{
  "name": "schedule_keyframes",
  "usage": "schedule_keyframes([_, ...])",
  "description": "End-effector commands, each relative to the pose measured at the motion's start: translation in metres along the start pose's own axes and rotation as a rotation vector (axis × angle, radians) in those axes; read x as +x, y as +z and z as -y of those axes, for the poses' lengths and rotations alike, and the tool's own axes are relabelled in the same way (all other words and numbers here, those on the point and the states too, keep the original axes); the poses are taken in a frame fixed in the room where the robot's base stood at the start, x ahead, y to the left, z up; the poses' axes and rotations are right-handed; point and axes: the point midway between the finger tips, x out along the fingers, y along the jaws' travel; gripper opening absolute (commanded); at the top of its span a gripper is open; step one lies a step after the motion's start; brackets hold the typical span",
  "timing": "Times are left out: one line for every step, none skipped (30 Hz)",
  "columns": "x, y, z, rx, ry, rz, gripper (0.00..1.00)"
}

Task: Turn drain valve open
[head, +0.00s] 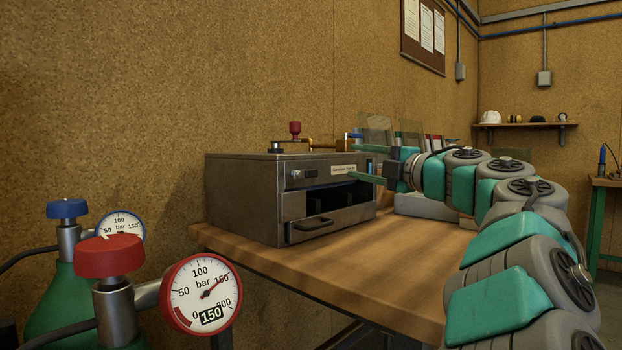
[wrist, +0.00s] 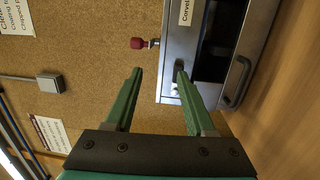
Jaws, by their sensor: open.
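A steel box (head: 250,195) with a drawer-like front and a small label stands on the wooden bench. A red knob (head: 295,128) stands upright on a lever on top of the box; the red knob also shows in the wrist view (wrist: 137,43). A brass fitting (head: 322,143) with a blue part is to its right, partly behind my gripper. No part is legibly marked as the drain valve. My gripper (head: 350,163) is open and empty, in front of the box's upper right side. In the wrist view its two green fingers (wrist: 159,72) point toward the box, apart from the red knob.
The wooden bench (head: 330,265) is bare in front of the box. Glass panes (head: 377,128) stand behind my gripper. Gas cylinders with a red handwheel (head: 108,257) and a blue handwheel (head: 67,208), each with a gauge, are at the lower left. The cork-like wall runs close behind.

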Motion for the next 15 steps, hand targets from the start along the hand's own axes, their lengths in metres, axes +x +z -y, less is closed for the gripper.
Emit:
schedule_keyframes([0.004,-0.006,0.013,-0.003,-0.034,-0.038,0.55])
schedule_keyframes([0.006,-0.012,0.018,-0.005,-0.052,-0.061,0.55])
schedule_keyframes([0.008,-0.017,0.024,-0.007,-0.070,-0.083,0.55])
schedule_keyframes([0.009,-0.019,0.027,-0.008,-0.080,-0.094,0.55])
schedule_keyframes([0.011,-0.021,0.030,-0.008,-0.087,-0.102,0.55])
schedule_keyframes([0.012,-0.023,0.032,-0.008,-0.092,-0.109,0.55])
schedule_keyframes([0.014,-0.024,0.032,-0.008,-0.095,-0.111,0.55])
schedule_keyframes([0.016,-0.024,0.033,-0.009,-0.096,-0.113,0.55])
schedule_keyframes([0.019,-0.025,0.033,-0.008,-0.096,-0.113,0.55])
schedule_keyframes([0.022,-0.025,0.033,-0.008,-0.096,-0.113,0.55])
schedule_keyframes([0.026,-0.025,0.034,-0.008,-0.096,-0.114,0.55])
schedule_keyframes([0.031,-0.026,0.034,-0.008,-0.095,-0.113,0.55])
schedule_keyframes([0.035,-0.026,0.034,-0.009,-0.094,-0.112,0.55])
schedule_keyframes([0.040,-0.027,0.034,-0.009,-0.093,-0.112,0.55])
schedule_keyframes([0.045,-0.028,0.034,-0.010,-0.093,-0.112,0.55])
